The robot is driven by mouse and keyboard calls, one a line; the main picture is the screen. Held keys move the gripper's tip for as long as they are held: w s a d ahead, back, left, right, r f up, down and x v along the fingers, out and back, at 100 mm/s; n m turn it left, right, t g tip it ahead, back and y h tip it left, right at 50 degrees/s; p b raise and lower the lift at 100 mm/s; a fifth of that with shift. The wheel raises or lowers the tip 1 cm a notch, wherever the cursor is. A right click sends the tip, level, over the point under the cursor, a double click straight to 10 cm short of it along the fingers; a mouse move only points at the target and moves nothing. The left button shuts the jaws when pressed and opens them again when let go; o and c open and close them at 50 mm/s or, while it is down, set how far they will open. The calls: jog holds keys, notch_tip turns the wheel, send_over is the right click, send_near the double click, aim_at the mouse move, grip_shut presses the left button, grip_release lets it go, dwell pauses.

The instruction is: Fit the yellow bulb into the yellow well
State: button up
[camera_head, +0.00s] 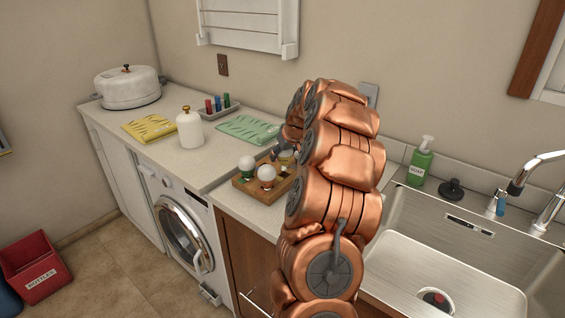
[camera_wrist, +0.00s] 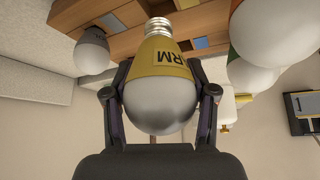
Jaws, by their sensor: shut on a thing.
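My gripper (camera_wrist: 160,98) is shut on the yellow bulb (camera_wrist: 166,62), with one finger on each side of its silver-white globe. The bulb has a yellow collar with dark letters, and its metal screw base points toward the wooden block (camera_wrist: 118,41) in the wrist view. The base overlaps the block in the picture; I cannot tell whether they touch. In the head view the wooden block (camera_head: 245,187) stands on the counter, and my arm hides part of it. The yellow well cannot be made out.
A grey bulb (camera_wrist: 92,52) shows left in the wrist view. The sink (camera_head: 450,250) and soap bottle (camera_head: 420,162) are right; a white canister (camera_head: 190,130) stands left.

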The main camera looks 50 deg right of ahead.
aim_at(283, 163)
jog(key=shift+f+p, duration=0.55)
jog(key=shift+f, duration=1.4)
jog(key=shift+f, duration=0.15)
jog(key=o, duration=1.2)
jog(key=shift+r, duration=0.25)
jog(key=b+v, duration=0.3)
jog(key=v, duration=0.9)
jog(key=s+a+f+n+g+y, duration=0.1)
jog(key=s+a+n+g+y, duration=0.1)
jog(key=a, duration=1.3)
jog(key=s+a+n+g+y, duration=0.1)
jog(key=s+a, duration=0.2)
jog(key=a, duration=1.2)
jog(key=s+a+f+g, duration=0.1)
jog(key=s+a, duration=0.3)
jog(key=s, duration=0.4)
jog(key=s+a+f+g, duration=0.2)
jog(key=s+a, duration=0.3)
jog(key=s, duration=0.4)
jog(key=s+a+f+g+h, duration=0.1)
jog(key=s+a+f+g, duration=0.1)
jog(key=s, duration=0.6)
jog(key=a+f, duration=0.1)
jog(key=a, duration=0.1)
jog(key=shift+s+a+f+n, duration=0.25)
jog(key=shift+a+f+n, duration=0.05)
